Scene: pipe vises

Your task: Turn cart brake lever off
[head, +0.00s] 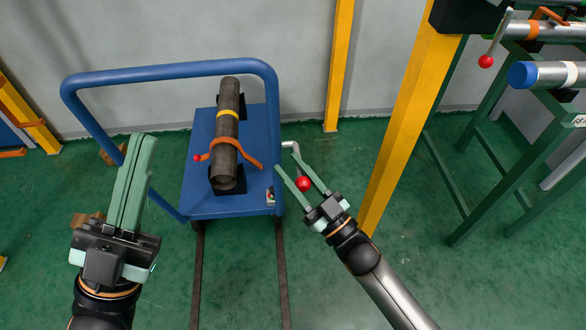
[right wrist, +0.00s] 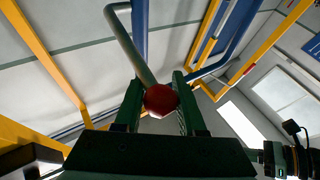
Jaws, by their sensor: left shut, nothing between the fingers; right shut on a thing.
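The blue cart (head: 200,140) stands at the center on the green floor. Its brake lever is a bent grey rod (head: 291,146) at the cart's right side, ending in a red ball knob (head: 303,184). My right gripper (head: 288,163) is shut on the red knob, with one finger on each side. In the right wrist view the knob (right wrist: 161,101) sits between the fingers, and the rod (right wrist: 138,55) runs away up and to the left. My left gripper (head: 144,139) is shut and empty, raised left of the cart.
A yellow post (head: 402,130) stands right of the lever. A green frame (head: 476,200) with a blue-capped pipe (head: 555,75) is at the right. Rails run below the cart.

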